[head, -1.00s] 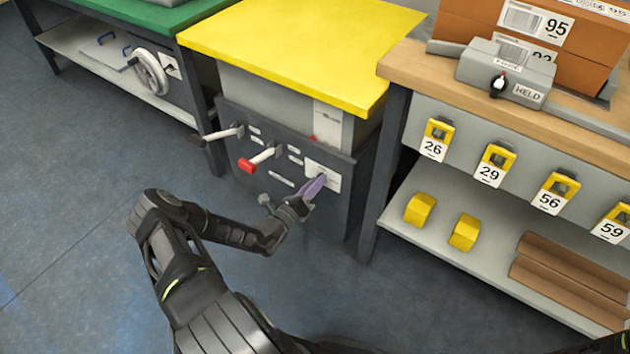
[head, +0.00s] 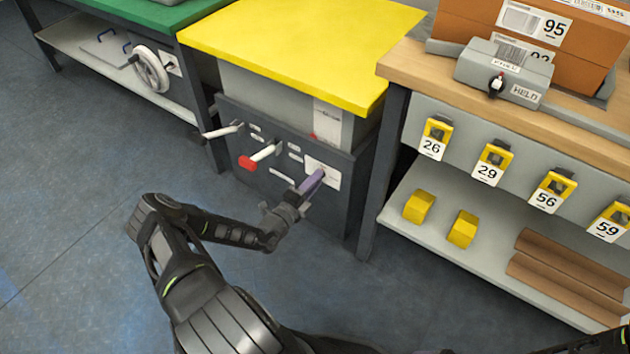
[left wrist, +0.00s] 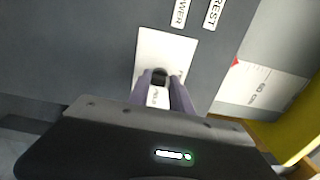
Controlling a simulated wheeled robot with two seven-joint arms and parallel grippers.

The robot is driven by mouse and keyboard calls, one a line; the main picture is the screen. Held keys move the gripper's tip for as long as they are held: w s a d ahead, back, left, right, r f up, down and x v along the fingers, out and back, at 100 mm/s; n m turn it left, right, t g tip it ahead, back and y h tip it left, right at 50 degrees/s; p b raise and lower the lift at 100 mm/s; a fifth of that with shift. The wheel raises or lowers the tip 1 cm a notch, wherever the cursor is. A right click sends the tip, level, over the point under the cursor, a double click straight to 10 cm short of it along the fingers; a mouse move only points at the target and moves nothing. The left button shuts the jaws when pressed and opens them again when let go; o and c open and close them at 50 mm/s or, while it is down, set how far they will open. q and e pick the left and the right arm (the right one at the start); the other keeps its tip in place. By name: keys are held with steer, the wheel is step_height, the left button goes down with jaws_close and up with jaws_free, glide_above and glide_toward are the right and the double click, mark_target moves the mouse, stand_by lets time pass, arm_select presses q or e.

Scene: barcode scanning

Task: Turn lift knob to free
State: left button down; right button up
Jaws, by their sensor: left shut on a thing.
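The lift knob is a small dark knob (left wrist: 160,77) on a white plate on the dark front panel of the yellow-topped table. The plate (head: 333,182) also shows in the head view, where the gripper hides the knob. My left gripper (head: 319,174) has purple fingers and reaches the plate from the front. In the left wrist view its fingers (left wrist: 162,84) are shut on the knob, one on each side. The plate's lettering is too small to read. My right gripper is not in view.
A red-ended lever (head: 260,156) and another lever (head: 222,131) stick out left of the plate. The yellow top (head: 300,45) overhangs the panel. A shelf unit (head: 420,210) stands close on the right. A grey box (head: 505,72) marked HELD sits on its wooden top.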

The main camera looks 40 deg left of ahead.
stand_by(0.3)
arm_select(q)
steer(key=c, duration=1.2)
jaws_free()
steer(key=shift+s, duration=0.1)
steer(key=s+p, duration=0.2)
steer(key=s, duration=0.5)
steer(key=shift+s, duration=0.35)
steer(key=shift+d, duration=0.1)
